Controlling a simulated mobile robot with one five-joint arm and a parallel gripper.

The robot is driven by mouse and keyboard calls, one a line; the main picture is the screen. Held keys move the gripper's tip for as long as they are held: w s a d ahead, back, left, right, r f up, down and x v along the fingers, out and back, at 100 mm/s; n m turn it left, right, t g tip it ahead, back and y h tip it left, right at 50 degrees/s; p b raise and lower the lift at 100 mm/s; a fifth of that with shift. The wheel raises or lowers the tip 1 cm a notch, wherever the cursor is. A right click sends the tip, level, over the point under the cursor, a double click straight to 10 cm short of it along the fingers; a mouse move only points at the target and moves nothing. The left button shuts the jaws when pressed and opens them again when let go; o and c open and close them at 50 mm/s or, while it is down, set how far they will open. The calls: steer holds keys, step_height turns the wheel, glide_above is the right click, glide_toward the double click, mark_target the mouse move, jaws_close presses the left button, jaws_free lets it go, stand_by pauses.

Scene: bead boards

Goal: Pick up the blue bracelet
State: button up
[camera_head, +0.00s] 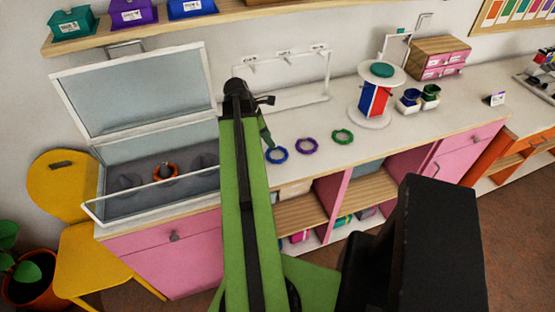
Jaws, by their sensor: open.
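The blue bracelet (277,155) is a small beaded ring lying flat on the white counter, near its front edge. It is the leftmost of a row of rings, with a purple bracelet (307,146) and a green bracelet (342,136) to its right. My green arm reaches up the middle of the picture. My gripper (268,140) is at its far end, just left of and behind the blue bracelet. It is open and holds nothing that I can see. I cannot tell its height above the counter.
An open glass case (98,206) with an orange bracelet (165,171) inside stands left of my arm. A white rack (327,75) stands behind the bracelets. A round display stand (369,123) and small cups (410,97) are to the right. The counter's front is clear.

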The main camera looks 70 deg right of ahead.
steer(key=b+x, duration=0.5)
steer(key=shift+w+f, duration=0.15)
steer(key=shift+w, duration=0.15)
steer(key=shift+s, duration=0.1)
steer(key=shift+d, duration=0.1)
jaws_close()
